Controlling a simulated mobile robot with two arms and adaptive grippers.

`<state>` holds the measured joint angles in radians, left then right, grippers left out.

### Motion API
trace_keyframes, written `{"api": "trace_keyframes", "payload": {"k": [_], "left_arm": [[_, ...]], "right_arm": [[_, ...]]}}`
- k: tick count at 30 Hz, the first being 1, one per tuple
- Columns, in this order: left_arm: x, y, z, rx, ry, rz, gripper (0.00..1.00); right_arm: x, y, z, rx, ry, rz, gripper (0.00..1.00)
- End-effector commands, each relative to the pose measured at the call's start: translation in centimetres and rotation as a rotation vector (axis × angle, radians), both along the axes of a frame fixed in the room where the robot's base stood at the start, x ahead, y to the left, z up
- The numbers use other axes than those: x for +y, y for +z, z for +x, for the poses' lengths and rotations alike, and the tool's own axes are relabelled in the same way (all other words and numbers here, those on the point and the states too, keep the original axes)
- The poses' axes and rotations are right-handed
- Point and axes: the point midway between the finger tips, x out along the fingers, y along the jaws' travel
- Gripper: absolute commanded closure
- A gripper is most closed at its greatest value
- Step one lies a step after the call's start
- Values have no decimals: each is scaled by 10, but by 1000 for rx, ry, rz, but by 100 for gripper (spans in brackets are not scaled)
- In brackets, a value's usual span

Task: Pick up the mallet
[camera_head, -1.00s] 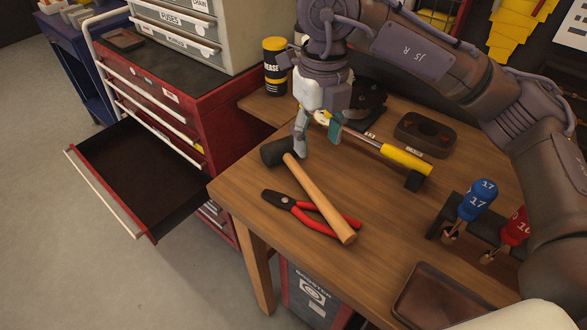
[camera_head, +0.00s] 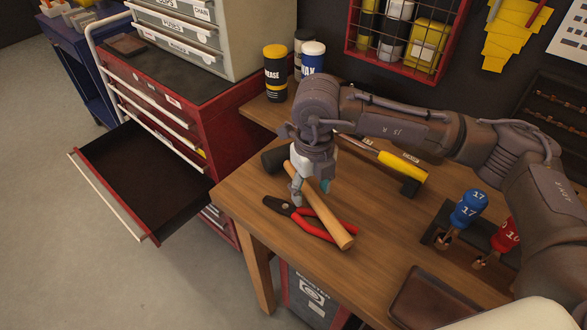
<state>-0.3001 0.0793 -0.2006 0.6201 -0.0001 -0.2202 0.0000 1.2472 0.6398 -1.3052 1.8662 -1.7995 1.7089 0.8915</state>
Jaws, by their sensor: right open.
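The mallet lies on the wooden workbench (camera_head: 262,215). Its dark head (camera_head: 272,160) is toward the back left, and its light wooden handle (camera_head: 328,218) points to the front right, crossing over red-handled pliers (camera_head: 312,229). My right gripper (camera_head: 311,189) points down at the upper handle, close to the head. It is open, with one finger showing on each side of the handle; whether either finger touches it I cannot tell. The gripper's body hides part of the mallet near the head. My left gripper is not in view.
A yellow-handled tool (camera_head: 400,167) lies behind the gripper. Blue (camera_head: 469,208) and red (camera_head: 505,235) screwdrivers stand in a holder at the right. A brown tray (camera_head: 440,303) is at the front right. A red cabinet with an open, empty drawer (camera_head: 145,185) stands at the left.

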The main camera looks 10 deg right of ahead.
Motion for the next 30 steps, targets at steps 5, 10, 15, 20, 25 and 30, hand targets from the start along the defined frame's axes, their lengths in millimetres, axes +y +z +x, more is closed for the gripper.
{"api": "trace_keyframes", "payload": {"k": [5, 10, 15, 20, 25, 30], "left_arm": [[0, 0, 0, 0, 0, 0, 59], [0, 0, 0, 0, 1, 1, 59], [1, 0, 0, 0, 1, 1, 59], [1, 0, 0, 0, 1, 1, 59], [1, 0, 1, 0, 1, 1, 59], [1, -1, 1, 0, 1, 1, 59]], "right_arm": [[0, 0, 0, -1, 0, 0, 50], [0, 0, 0, -1, 0, 0, 79], [0, 1, 0, -1, 0, 0, 100], [0, 1, 0, -1, 0, 0, 100], [0, 2, 1, -4, -1, 2, 100], [0, 4, 1, -5, -1, 2, 100]]}}
